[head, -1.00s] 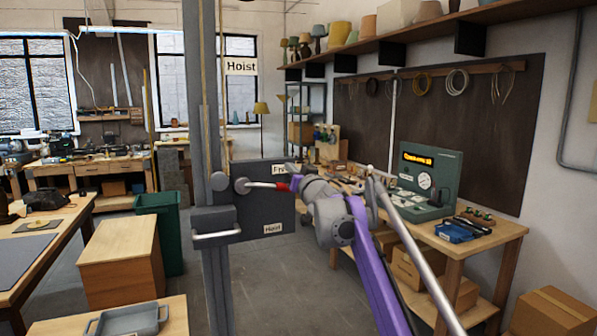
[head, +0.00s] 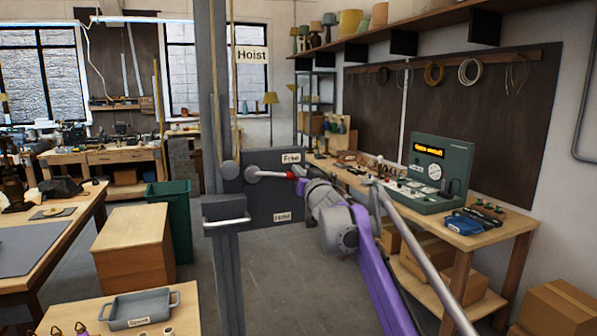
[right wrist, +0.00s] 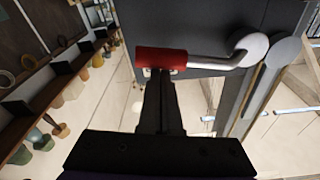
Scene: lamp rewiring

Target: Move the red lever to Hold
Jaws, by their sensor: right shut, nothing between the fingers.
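The lever's red grip (head: 291,176) sticks out to the right, about level, from a round pivot (head: 252,174) on the dark hoist panel (head: 262,200). The "Free" label (head: 291,157) is just above the grip and the "Hold" label (head: 282,217) is lower down. My right gripper (head: 299,173) is at the grip's end, shut and empty. In the right wrist view its closed fingers (right wrist: 156,76) meet the edge of the red grip (right wrist: 161,58); I cannot tell whether they touch. My left gripper is not in view.
The panel is on a grey post (head: 222,110) under a "Hoist" sign (head: 251,55). A workbench (head: 480,238) with a green instrument box (head: 440,165) stands right. A wooden box (head: 130,245), a green bin (head: 173,210) and a grey tray (head: 140,308) are left.

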